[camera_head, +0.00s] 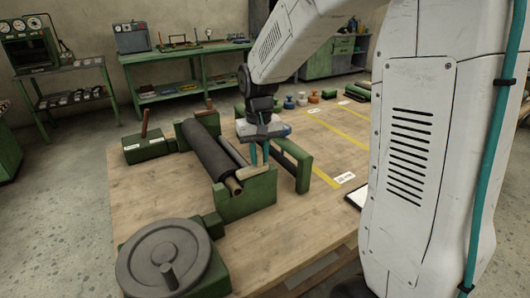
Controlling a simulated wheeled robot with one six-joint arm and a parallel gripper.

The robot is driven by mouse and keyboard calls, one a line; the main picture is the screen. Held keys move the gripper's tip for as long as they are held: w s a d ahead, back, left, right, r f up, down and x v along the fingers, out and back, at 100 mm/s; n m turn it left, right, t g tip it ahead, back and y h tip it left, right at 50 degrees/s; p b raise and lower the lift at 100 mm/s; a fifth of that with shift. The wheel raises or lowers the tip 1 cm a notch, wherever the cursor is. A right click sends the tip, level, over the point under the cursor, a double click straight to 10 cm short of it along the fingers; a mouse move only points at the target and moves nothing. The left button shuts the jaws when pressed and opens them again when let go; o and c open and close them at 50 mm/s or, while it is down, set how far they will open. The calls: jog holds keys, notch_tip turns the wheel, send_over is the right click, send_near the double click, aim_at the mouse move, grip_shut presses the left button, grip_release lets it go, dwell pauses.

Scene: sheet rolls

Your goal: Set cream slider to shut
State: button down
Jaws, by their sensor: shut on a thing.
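My gripper (259,162) points down at the near end of the green roller stand (249,199), its teal fingers just above the end block. It is shut on a small cream-tan piece (251,171) at the top of that block, which I take for the cream slider. The fingers partly cover it, and its exact position along its travel cannot be made out. A dark roll (210,152) lies in the stand to the left of the gripper, with a tan core end (234,186) beside the block.
A grey handwheel (164,258) on a green base stands at the table's near left. A green box with an upright lever (145,148) is at the left. A green rail (293,165) stands right of the gripper. Small coloured weights (301,99) stand farther back. Wooden tabletop (316,219) is clear at front right.

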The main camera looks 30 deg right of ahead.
aim_at(248, 169)
jog(key=shift+a, duration=1.7)
jog(key=c, duration=1.3)
grip_release()
jog(key=shift+a, duration=0.2)
jog(key=shift+d, duration=0.15)
jog(key=shift+r, duration=0.15)
notch_tip(248, 169, up, 8)
jog(key=shift+f, duration=0.25)
